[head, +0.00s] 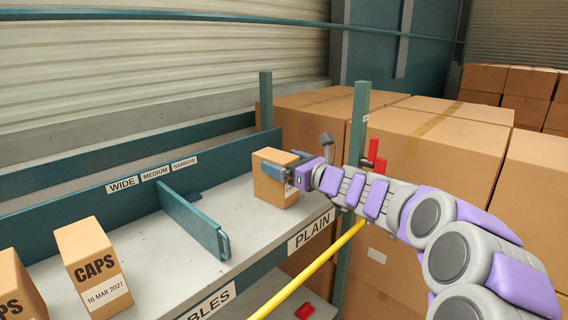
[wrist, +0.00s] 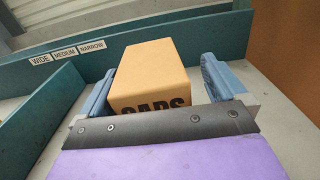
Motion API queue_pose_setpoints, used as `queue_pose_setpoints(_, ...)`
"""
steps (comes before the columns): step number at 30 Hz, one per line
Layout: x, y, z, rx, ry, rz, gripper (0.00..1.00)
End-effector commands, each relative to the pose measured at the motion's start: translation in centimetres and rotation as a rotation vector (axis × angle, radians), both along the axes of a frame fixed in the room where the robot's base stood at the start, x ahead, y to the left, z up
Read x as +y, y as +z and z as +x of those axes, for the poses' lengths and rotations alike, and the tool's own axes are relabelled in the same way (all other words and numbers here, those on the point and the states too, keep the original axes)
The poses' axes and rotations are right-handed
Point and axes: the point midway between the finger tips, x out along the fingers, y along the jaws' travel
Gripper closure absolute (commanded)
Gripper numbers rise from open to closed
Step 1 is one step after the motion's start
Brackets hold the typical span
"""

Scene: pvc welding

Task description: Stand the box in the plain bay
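A tan cardboard box (head: 273,184) stands upright on the shelf behind the PLAIN label (head: 311,230), right of the teal divider (head: 193,222). My gripper (head: 280,162) reaches in from the right, with its blue fingers on either side of the box. In the wrist view the box (wrist: 150,75) sits between the two fingers (wrist: 158,66), its CAPS print facing me and partly hidden by the gripper's dark plate. A gap shows between the box and the right finger, and a thinner one at the left. The box's base seems to rest on the shelf.
Two more CAPS boxes (head: 93,266) (head: 18,290) stand left of the divider. A teal back rail (head: 100,198) carries WIDE, MEDIUM and NARROW labels. A teal post (head: 357,145) and yellow bar (head: 310,268) stand near my arm. Large cartons (head: 440,150) fill the right.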

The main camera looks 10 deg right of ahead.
Motion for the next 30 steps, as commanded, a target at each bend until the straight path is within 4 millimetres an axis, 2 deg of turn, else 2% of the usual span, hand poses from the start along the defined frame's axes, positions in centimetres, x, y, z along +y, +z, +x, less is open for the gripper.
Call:
queue_pose_setpoints(7,0.7,0.1,0.0,0.0,0.002,-0.004,0.01)
queue_pose_setpoints(11,0.0,0.3,-0.4,-0.001,-0.001,-0.001,0.01)
queue_pose_setpoints(21,-4.7,0.2,-5.8,-0.002,-0.004,0.005,0.01)
queue_pose_setpoints(30,-6.4,0.2,-9.1,-0.001,-0.001,-0.002,0.01)
